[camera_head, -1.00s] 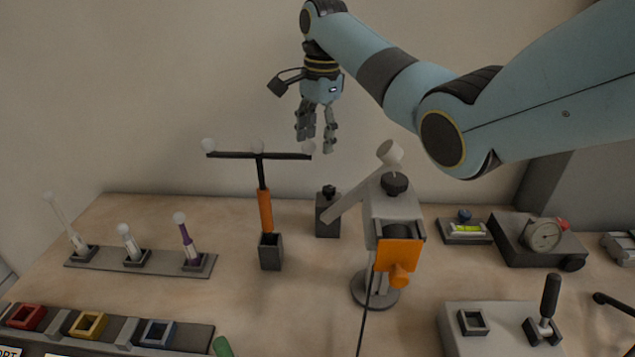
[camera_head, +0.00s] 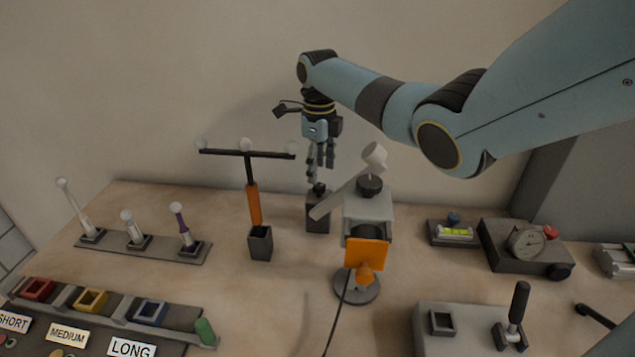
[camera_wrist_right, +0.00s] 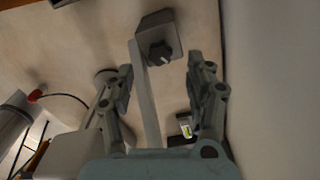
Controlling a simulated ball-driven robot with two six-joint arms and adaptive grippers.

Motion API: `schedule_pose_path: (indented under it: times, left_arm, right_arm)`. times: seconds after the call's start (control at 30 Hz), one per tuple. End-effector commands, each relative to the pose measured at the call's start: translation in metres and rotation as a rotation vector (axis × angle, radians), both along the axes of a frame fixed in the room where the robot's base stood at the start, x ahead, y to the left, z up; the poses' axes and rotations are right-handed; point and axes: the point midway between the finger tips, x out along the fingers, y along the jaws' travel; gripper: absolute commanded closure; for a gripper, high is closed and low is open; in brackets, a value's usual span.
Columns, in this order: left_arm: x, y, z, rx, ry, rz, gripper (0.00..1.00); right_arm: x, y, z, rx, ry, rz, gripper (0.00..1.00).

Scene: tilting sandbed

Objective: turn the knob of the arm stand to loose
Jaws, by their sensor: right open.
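A dark grey block (camera_head: 317,222) with a black knob (camera_head: 319,189) on top stands toward the back, near the wall. The knob also shows in the right wrist view (camera_wrist_right: 159,54). A pale bar (camera_head: 342,194) with a white cylinder at its upper end slants across beside the block; I cannot tell whether they join. My right gripper (camera_head: 320,173) points down just above the knob, open and empty. In the right wrist view its fingers (camera_wrist_right: 159,82) are apart, with the knob ahead between them. The knob's setting cannot be read. My left gripper is not in view.
A grey device (camera_head: 368,206) with another black knob and an orange plate stands close at the right. A black T-shaped stand (camera_head: 254,205) with white balls is at the left. The wall (camera_head: 180,90) rises behind.

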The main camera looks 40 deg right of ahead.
Motion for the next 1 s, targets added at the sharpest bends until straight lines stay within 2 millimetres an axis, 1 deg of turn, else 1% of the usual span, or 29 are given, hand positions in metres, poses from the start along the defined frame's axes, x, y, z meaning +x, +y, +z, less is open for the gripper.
schedule_pose_path:
  times: [0.03, 0.1, 0.23, 0.4, 0.63, 1.0]
  left_arm:
    - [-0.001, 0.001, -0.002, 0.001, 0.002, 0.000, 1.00]
    - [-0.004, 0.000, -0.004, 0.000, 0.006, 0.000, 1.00]
    - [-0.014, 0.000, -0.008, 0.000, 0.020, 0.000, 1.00]
    - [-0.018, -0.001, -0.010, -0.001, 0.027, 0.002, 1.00]
    - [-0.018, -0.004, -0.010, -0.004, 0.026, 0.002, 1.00]
    - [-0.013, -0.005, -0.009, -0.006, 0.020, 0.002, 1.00]
  right_arm:
    - [0.000, 0.001, -0.011, 0.001, 0.003, -0.001, 0.45]
    - [-0.001, 0.001, -0.023, 0.001, 0.003, 0.000, 0.45]
    - [0.000, 0.000, -0.039, 0.001, 0.001, 0.000, 0.45]
    - [0.000, 0.000, -0.047, 0.000, 0.000, 0.001, 0.45]
    - [0.000, 0.000, -0.047, -0.001, -0.001, 0.001, 0.45]
    - [0.000, 0.000, -0.047, -0.001, 0.000, 0.002, 0.94]
